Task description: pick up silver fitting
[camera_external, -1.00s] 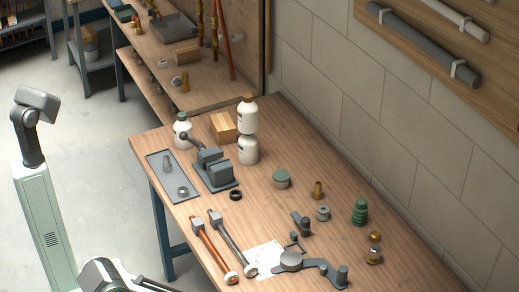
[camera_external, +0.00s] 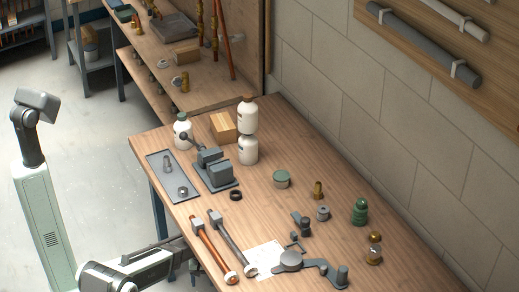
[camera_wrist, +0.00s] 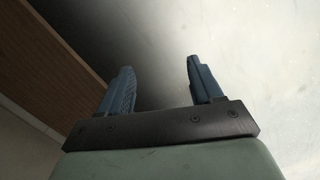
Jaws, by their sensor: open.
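Small grey metal pieces lie on the workbench, and I cannot tell for certain which is the silver fitting. A round grey fitting (camera_external: 323,213) sits on the bench's right half, beside a brass fitting (camera_external: 318,190). A grey upright piece (camera_external: 168,163) and a grey ring-like piece (camera_external: 183,191) are on the tray (camera_external: 158,178) at the left. In the wrist view my gripper (camera_wrist: 160,64) is open, with nothing between its blue fingers. My arm is low beside the bench's left edge, away from these pieces.
The wrist view shows a wooden bench edge (camera_wrist: 50,55) at left and pale floor (camera_wrist: 280,70).

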